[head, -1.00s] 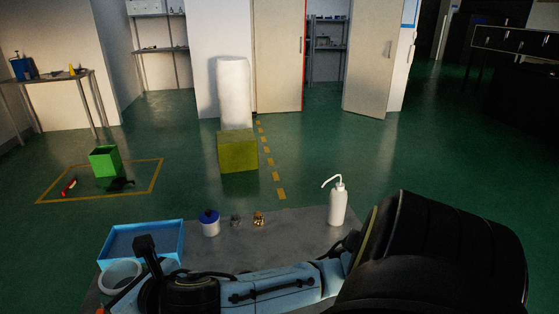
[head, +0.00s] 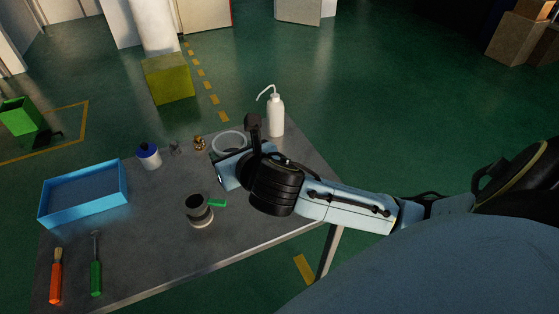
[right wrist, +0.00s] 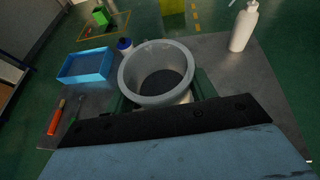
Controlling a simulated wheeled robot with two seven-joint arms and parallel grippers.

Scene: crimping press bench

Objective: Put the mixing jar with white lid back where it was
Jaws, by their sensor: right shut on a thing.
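The mixing jar (head: 229,139) shows in the head view as a round, pale rim, partly hidden by my right gripper (head: 227,156). In the right wrist view the jar (right wrist: 128,78) is large, with a thick pale grey rim around a dark round centre. Green finger parts of my right gripper (right wrist: 162,98) show on both sides of it, shut on it. The jar is over the back right part of the table. Its underside is hidden, so I cannot tell whether it touches the top. My left gripper is not in view.
A white wash bottle (head: 276,116) stands right of the jar. A brass part (head: 199,143) and a blue-lidded jar (head: 148,156) stand left. A dark cup (head: 199,212) is nearer, beside a small green piece. A blue tray (head: 84,208) and two handled tools lie left.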

